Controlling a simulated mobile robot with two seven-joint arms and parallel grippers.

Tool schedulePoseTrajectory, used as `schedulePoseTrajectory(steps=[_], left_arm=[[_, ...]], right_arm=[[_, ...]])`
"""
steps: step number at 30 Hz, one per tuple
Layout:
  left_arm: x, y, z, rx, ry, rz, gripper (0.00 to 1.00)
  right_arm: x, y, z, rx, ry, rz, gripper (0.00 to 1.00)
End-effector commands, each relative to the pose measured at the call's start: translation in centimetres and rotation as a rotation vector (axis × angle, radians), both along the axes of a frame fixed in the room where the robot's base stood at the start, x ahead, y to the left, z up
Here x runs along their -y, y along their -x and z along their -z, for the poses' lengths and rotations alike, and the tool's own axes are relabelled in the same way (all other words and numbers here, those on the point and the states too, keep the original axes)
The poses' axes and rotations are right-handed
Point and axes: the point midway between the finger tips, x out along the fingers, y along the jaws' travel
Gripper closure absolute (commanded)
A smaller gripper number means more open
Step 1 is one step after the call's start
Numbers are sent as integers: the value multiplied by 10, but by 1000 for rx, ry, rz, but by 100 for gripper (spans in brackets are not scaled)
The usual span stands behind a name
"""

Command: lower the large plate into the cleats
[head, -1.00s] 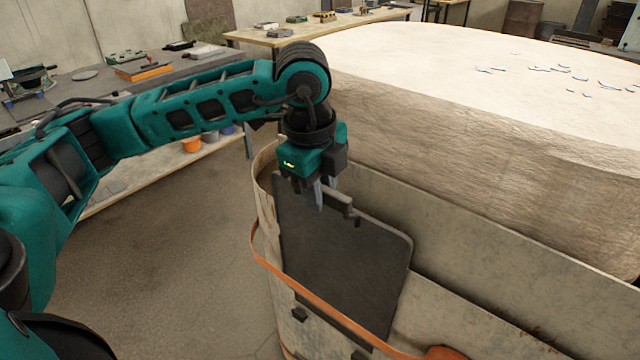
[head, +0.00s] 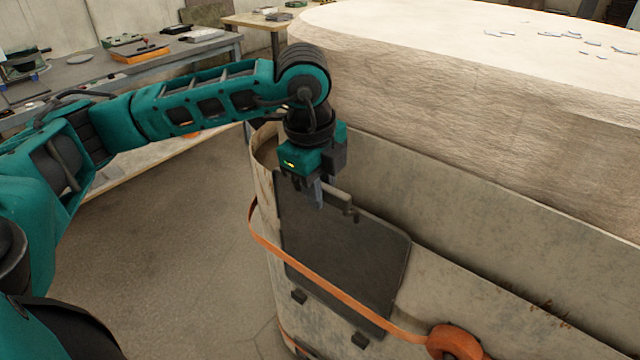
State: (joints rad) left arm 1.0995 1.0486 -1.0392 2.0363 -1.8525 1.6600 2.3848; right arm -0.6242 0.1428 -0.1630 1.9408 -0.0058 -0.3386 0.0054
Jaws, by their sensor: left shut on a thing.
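The large plate (head: 345,250) is a dark, flat sheet with rounded corners and a bar handle on its top edge. It hangs nearly upright along the outer face of the pale, scuffed wall (head: 470,255). My left gripper (head: 319,193) points down and is shut on the plate at its top handle. Two small dark blocks, which look like the cleats, stick out of the wall: one at the left (head: 299,297) and one at the right (head: 360,340). Both show just below the plate's lower edge. Whether the plate touches them cannot be told. My right gripper is not in view.
An orange strap (head: 335,292) crosses in front of the plate's lower part to an orange round piece (head: 455,342). A large pale block (head: 440,100) stands behind the wall. A workbench (head: 90,72) with tools is at the far left. The floor (head: 180,250) left of the wall is clear.

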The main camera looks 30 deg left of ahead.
Motion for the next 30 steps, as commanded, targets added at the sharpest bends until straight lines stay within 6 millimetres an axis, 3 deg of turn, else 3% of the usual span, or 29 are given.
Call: schedulePoseTrajectory(steps=[8, 30], left_arm=[[0, -2, 14, 11, 3, -1, 100], [0, -2, 21, 12, 3, 0, 100]], right_arm=[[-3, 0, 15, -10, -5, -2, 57], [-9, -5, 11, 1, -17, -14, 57]])
